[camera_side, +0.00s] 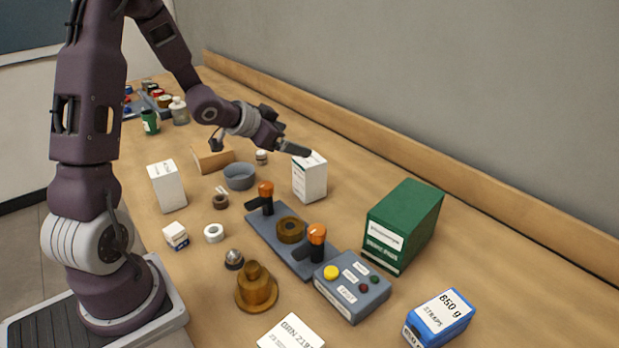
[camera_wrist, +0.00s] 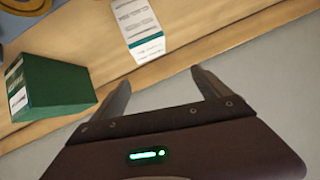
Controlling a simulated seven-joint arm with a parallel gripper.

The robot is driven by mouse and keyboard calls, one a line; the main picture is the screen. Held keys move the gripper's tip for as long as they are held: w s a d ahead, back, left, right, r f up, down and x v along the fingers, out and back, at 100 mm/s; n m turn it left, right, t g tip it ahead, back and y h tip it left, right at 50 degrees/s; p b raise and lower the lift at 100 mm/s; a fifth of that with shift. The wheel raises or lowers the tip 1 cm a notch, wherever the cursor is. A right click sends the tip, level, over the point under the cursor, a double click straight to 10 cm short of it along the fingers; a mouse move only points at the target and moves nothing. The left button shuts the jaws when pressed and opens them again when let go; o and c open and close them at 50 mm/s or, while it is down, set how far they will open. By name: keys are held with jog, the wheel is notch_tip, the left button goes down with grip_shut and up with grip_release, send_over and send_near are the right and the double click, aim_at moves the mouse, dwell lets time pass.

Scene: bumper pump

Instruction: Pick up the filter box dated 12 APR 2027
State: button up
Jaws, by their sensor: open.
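A tall white box (camera_side: 310,180) stands upright right by my gripper's fingers in the side view. Another white box (camera_side: 166,187) stands at the left, and a white box (camera_side: 291,332) with large print is cut off by the bottom edge. No date is legible on any box, so I cannot tell which is dated 12 APR 2027. My gripper (camera_side: 299,150) is above the table at the tall box's top; contact cannot be told. In the wrist view my gripper (camera_wrist: 160,76) is open and empty, with a white, green-banded box (camera_wrist: 138,28) beyond the fingertips.
A green box (camera_side: 404,226), a blue straps box (camera_side: 439,317) and a grey button box (camera_side: 352,286) stand to the right. A grey fixture (camera_side: 278,243) with orange-topped clamps holds a brass ring. A grey bowl (camera_side: 239,176) is left of the tall box. A wall runs behind the table.

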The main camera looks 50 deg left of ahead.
jog(key=t+h, duration=0.2)
send_near(310, 159)
jog(key=w, duration=0.3)
jog(key=shift+h, duration=0.5)
jog(key=x, duration=0.2)
jog(key=f+x, duration=0.1)
jog(key=x, duration=0.4)
jog(key=shift+s+a+f, duration=0.15)
jog(key=shift+a+f, duration=0.1)
jog(key=shift+f, duration=0.05)
grip_shut()
